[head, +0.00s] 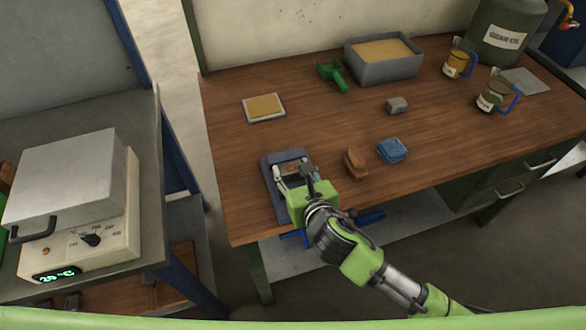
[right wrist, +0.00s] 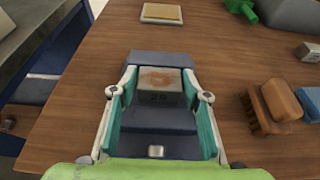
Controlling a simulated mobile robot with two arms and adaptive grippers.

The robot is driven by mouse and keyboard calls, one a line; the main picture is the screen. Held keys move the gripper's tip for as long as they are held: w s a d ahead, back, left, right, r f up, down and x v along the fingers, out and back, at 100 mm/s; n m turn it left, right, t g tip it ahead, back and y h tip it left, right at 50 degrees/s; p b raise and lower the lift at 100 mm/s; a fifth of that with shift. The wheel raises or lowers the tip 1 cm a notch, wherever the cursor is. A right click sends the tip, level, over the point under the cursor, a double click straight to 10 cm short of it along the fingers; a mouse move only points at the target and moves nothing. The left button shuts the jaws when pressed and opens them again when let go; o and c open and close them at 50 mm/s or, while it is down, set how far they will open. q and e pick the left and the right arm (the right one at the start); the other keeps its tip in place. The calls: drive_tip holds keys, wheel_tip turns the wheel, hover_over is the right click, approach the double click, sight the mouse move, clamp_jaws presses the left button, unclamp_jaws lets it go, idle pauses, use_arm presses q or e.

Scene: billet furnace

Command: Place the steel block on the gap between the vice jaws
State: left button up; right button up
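The steel block (right wrist: 160,80) is grey with a rust-brown patch on top and a number on its near face. It sits between the fingertips of my right gripper (right wrist: 160,88), which appear shut on its two sides. The block also shows in the head view (head: 292,169), over the dark blue vice (head: 270,178) at the bench's front left. In the right wrist view a blue jaw (right wrist: 160,58) lies behind the block and blue vice body in front. The gap is covered; whether the block rests on the jaws cannot be told. My left gripper is not in view.
A small grey block (head: 397,105), green tool (head: 333,75), grey bin (head: 383,72), mugs and tan pad (head: 264,108) stand farther back. A furnace (head: 75,190) is left, across a gap.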

drive_tip(key=shift+o, duration=1.1)
drive_tip(key=shift+r, duration=0.1)
drive_tip(key=v, duration=1.2)
drive_tip(key=shift+b, duration=0.4)
